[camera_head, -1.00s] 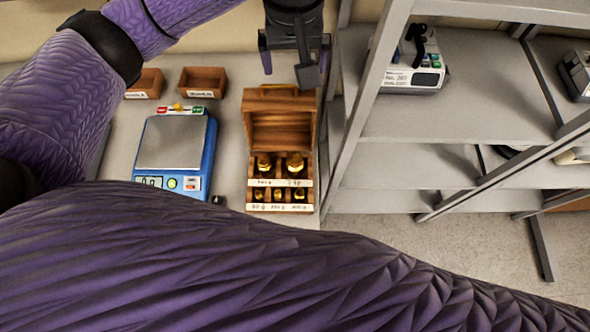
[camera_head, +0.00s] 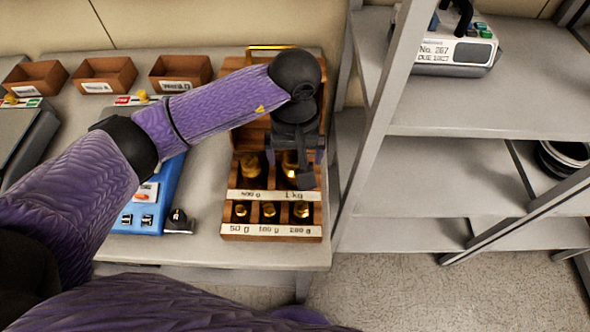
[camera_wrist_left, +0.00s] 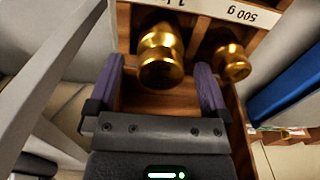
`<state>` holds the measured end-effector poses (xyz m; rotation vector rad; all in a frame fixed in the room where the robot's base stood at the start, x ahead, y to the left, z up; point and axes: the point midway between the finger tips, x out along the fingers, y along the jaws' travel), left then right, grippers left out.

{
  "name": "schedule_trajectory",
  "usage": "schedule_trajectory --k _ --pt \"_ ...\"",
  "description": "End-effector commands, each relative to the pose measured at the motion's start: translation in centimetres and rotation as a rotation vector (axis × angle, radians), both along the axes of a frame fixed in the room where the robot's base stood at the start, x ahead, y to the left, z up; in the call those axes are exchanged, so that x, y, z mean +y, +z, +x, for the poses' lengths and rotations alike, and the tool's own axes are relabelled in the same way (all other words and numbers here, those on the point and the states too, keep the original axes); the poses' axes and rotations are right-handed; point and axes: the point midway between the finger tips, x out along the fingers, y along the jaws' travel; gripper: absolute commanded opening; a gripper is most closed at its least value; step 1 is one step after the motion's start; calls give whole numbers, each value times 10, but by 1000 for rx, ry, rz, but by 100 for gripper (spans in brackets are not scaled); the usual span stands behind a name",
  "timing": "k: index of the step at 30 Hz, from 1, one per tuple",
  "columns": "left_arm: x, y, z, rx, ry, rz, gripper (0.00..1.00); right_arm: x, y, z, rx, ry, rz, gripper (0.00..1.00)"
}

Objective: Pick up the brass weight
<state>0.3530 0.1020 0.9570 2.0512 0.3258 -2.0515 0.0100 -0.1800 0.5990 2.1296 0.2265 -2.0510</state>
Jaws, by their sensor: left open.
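Several brass weights stand in an open wooden box (camera_head: 245,137) in the head view. The larger 1 kg weight (camera_head: 291,181) is in the back row at right, partly hidden by my left gripper (camera_head: 295,160). In the left wrist view this weight (camera_wrist_left: 161,56) lies between the open fingers of my left gripper (camera_wrist_left: 160,78), with a visible space on each side. The 500 g weight (camera_head: 251,170) stands to its left; it shows at right in the wrist view (camera_wrist_left: 232,62). Smaller weights (camera_head: 269,211) fill the front row. My right gripper is not in view.
A blue scale (camera_head: 150,217) is left of the box, partly behind my left arm, with a small dark weight (camera_head: 178,220) beside it. Small wooden trays (camera_head: 104,75) line the back. A metal shelf rack (camera_head: 440,190) stands close to the box's right side.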

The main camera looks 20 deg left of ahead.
Motion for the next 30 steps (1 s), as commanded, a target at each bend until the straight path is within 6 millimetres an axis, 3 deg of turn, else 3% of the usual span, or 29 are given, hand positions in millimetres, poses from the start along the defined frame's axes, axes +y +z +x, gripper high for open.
schedule_trajectory --k 4,12,26,30 --pt "0 -28 -1 3 1 0 100 0 -6 -1 2 -1 0 0" --pt "0 -31 -1 -1 0 0 98 0 -6 -1 1 0 0 0" --pt "0 -31 -1 0 0 0 0 -1 -6 -1 1 0 0 0" --pt "0 -31 -1 0 0 0 0 -1 -6 -1 2 0 0 0"
